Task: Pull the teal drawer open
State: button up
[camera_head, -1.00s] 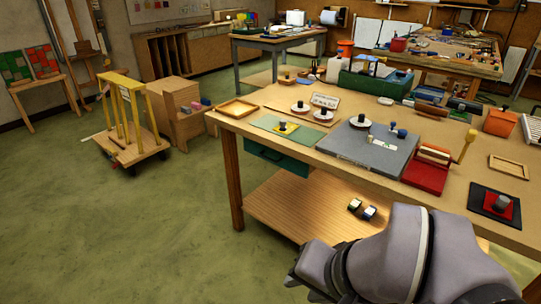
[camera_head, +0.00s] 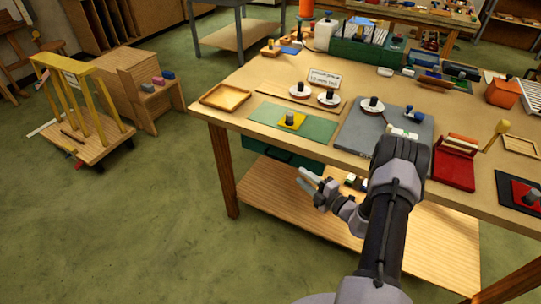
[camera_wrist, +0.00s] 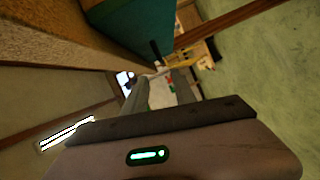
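The teal drawer (camera_head: 268,153) hangs under the near-left part of the wooden table and looks shut in the head view; its face is mostly in shadow. In the wrist view the teal drawer (camera_wrist: 140,28) fills the top middle, with a short dark bar, perhaps its handle (camera_wrist: 157,52), at its lower edge.
The wooden table (camera_head: 225,118) carries a green mat (camera_head: 310,127), a grey board (camera_head: 352,135) and a red press (camera_head: 452,170). A lower shelf (camera_head: 265,190) with small items lies beneath. A yellow-posted cart (camera_head: 95,150) stands left. Floor between cart and table is clear.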

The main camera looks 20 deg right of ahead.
aim_at(277, 159)
jog(key=shift+b+x, duration=1.9)
jog(key=shift+x, duration=5.2)
jog(key=shift+a, duration=0.1)
grip_shut()
